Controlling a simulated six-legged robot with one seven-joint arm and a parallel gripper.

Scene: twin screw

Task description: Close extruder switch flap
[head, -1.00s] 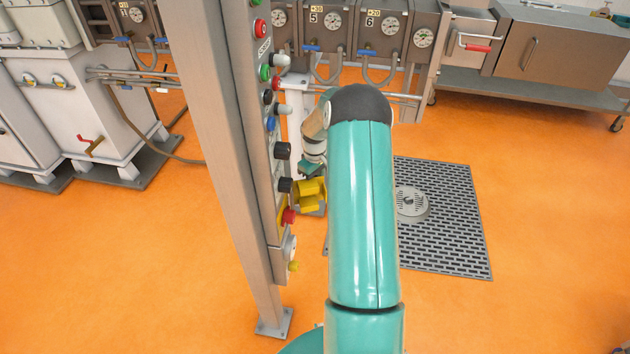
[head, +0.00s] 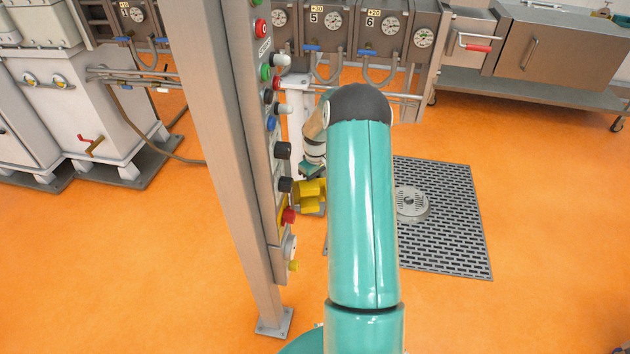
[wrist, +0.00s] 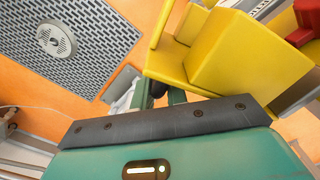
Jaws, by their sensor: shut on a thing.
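The yellow switch flap (head: 309,196) sticks out from the lower part of the tall button panel (head: 266,140), to its right side. It looks like an angled yellow piece with bent plates. In the wrist view the flap (wrist: 238,55) fills the upper right, just beyond my gripper. My gripper (wrist: 163,95) is shut on an edge of the flap; the exact contact is partly hidden behind the flap and the dark bar of the gripper body. In the head view my arm hides part of the gripper (head: 313,170).
A red button (head: 288,216) sits just below the flap, with black knobs (head: 283,151) above it. A grey post (head: 225,150) stands left of the panel. A floor grate (head: 450,220) lies to the right. Orange floor around is clear.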

